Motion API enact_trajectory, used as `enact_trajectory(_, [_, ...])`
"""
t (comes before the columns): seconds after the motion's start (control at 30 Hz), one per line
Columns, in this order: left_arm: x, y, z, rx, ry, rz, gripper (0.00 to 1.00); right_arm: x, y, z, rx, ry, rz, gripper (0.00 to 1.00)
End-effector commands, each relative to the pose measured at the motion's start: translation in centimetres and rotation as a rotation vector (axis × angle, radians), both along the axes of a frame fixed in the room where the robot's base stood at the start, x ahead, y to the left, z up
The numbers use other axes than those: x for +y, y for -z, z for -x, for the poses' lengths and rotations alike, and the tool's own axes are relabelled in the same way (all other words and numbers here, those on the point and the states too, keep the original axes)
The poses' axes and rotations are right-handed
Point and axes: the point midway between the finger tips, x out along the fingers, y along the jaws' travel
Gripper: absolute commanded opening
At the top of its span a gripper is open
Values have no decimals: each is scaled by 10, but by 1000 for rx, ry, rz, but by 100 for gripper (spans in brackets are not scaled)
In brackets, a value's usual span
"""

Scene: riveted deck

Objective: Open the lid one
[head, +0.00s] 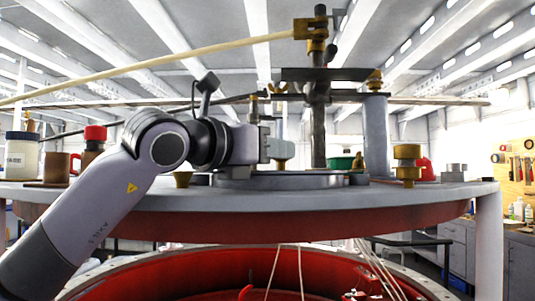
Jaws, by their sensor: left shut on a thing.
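A low round dark-grey cover (285,180) sits on top of a large round grey plate (430,195) with a red underside. I cannot tell for sure which of these is lid one. The cover looks flat, with no visible gap beneath it. My left gripper (266,145) is just above the cover, in the middle of the view. It is shut on a small part, mostly hidden by the jaws; a brass-coloured piece (282,150) shows beside them. My right gripper is not in view.
A dark vertical post (318,125) with brass fittings and a grey column (376,137) stand close right of my gripper. A pale rod (170,65) slants overhead. A brass knob (407,165) stands at right, cups and jars at left. A red-lined round opening (215,270) lies below.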

Motion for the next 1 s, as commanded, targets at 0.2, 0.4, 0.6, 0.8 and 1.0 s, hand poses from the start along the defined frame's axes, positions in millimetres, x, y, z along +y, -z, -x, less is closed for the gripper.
enact_trajectory(0.2, [-5,-1,-8,-5,-65,2,0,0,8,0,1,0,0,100])
enact_trajectory(0.4, [-5,-2,-9,-7,-67,1,0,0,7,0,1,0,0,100])
enact_trajectory(0.6, [-5,-2,-8,-7,-66,1,57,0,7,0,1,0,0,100])
enact_trajectory(0.8, [-5,-1,-8,-4,-65,1,57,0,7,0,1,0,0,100])
enact_trajectory(1.0, [3,1,3,-7,-64,2,57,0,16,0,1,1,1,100])
